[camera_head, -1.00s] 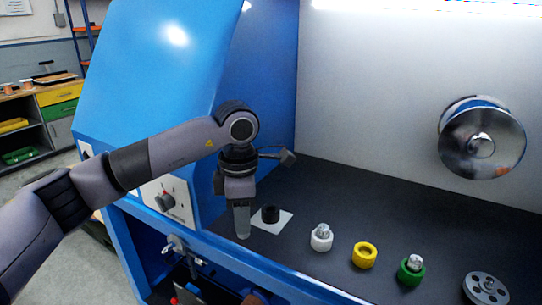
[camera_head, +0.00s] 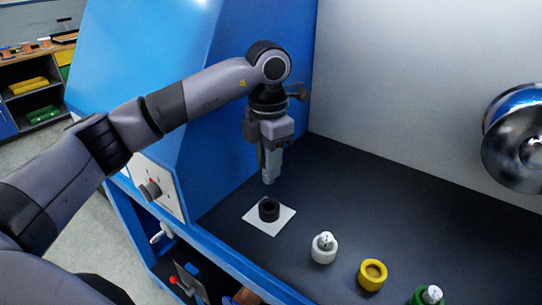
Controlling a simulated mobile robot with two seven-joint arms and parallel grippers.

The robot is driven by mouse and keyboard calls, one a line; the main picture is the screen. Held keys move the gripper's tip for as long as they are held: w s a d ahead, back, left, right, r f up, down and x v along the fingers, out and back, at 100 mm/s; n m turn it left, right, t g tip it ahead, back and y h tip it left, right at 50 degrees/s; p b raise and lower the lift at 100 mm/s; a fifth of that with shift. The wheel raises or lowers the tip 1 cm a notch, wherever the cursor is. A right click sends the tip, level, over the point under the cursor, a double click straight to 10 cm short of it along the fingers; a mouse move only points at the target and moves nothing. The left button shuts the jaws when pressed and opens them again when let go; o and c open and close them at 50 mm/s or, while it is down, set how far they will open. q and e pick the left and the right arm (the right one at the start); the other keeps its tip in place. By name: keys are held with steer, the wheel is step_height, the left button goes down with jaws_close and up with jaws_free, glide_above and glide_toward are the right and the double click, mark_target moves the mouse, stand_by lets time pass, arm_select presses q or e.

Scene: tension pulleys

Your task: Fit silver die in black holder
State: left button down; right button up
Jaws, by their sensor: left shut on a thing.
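The black holder (camera_head: 268,212) is a short black cylinder standing on a white square (camera_head: 279,224) on the dark work surface. Its dark top shows no silver piece in it. My left gripper (camera_head: 269,168) points down just above the holder in the picture, its tip apart from it. It is shut on a slim silver-grey piece, seemingly the silver die (camera_head: 270,177), mostly covered by the fingers. My right gripper is out of view.
A white holder (camera_head: 323,253) and a green holder (camera_head: 420,297) each carry a silver piece. A yellow holder (camera_head: 372,275) between them looks empty. A shiny metal disc (camera_head: 516,140) juts from the back wall. A blue cabinet wall (camera_head: 205,160) stands left.

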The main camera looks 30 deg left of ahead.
mark_target(269, 182)
arm_select(q)
step_height(269, 182, down, 6)
steer(key=b, duration=0.4)
steer(key=shift+r, duration=0.1)
steer(key=shift+f, duration=0.25)
steer(key=shift+w+f, duration=0.1)
steer(key=shift+f, duration=0.1)
stand_by(1.0)
steer(key=shift+f, duration=0.1)
steer(key=shift+f+b, duration=0.85)
steer(key=shift+f, duration=0.15)
steer(key=shift+f, duration=0.1)
stand_by(0.3)
steer(key=c, duration=0.8)
jaws_free()
steer(key=shift+c, duration=0.2)
